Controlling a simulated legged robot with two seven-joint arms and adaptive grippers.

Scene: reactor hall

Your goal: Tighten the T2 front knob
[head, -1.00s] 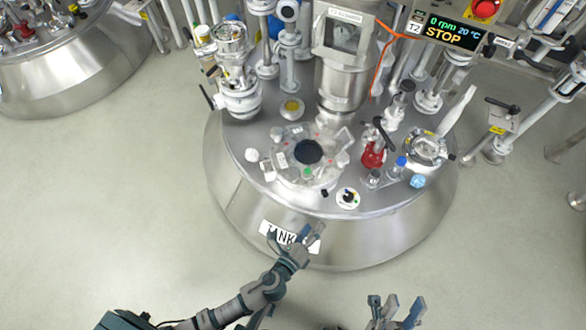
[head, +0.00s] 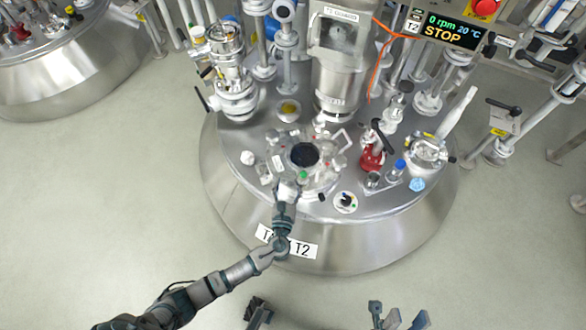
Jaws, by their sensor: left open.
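The T2 tank's round lid (head: 329,176) has a dark round window in its middle and several light knobs around its rim. My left gripper (head: 288,182) is at the lid's front edge, over the place of the front knob. A pale rounded shape shows at the fingertips, with a small green spot just to their right. The gripper hides much of this area, and I cannot tell whether the fingers touch the knob. My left gripper is open. My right gripper (head: 397,317) is low at the bottom edge, open and empty, away from the tank.
A glass column (head: 230,70) and pipes crowd the back. The display (head: 452,31) reads 0 rpm, STOP. The floor left is clear.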

